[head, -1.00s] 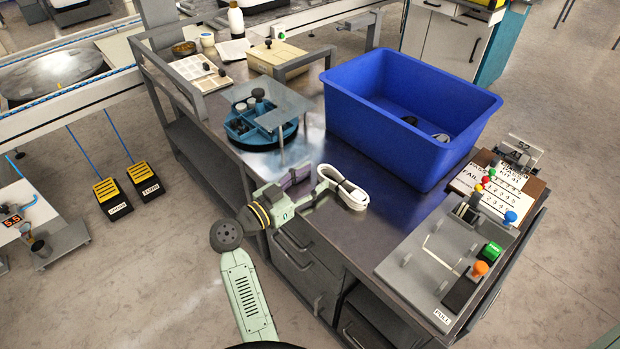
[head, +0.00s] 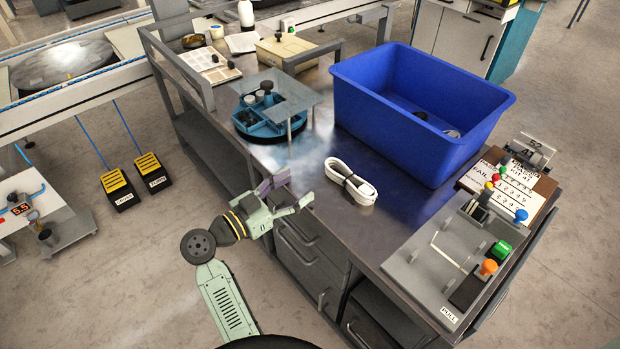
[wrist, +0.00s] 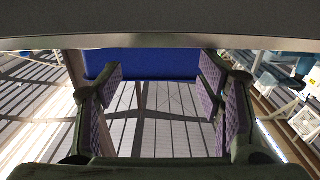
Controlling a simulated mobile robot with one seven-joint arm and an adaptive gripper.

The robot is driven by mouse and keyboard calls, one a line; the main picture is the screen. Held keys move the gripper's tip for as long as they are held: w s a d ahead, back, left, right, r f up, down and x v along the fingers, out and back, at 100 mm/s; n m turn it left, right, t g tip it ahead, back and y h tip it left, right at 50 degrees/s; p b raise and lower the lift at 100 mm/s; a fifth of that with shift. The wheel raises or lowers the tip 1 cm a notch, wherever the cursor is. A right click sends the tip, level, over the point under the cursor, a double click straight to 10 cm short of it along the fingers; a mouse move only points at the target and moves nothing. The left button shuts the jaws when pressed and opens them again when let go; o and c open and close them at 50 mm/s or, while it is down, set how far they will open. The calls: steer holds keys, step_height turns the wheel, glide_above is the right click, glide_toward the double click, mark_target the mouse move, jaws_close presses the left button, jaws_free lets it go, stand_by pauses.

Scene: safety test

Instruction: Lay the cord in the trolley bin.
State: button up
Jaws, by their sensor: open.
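The cord (head: 350,181) is a white coiled bundle with a dark tie around its middle. It lies on the trolley's metal top, near the front edge. The blue trolley bin (head: 405,135) stands open behind and to the right of it, with a few small dark items on its floor. My gripper (head: 290,194) is open and empty, to the left of the cord and apart from it, by the trolley's front edge. In the wrist view the open fingers (wrist: 160,105) have nothing between them, and a blue surface, likely the bin (wrist: 150,65), shows beyond.
A blue round organiser (head: 268,122) under a clear raised plate stands left of the bin. A grey fixture (head: 440,255) with coloured knobs sits at the right front. A grey rail (head: 180,65) runs along the trolley's left side. Bare metal top surrounds the cord.

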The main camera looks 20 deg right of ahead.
steer(key=shift+v, duration=2.25)
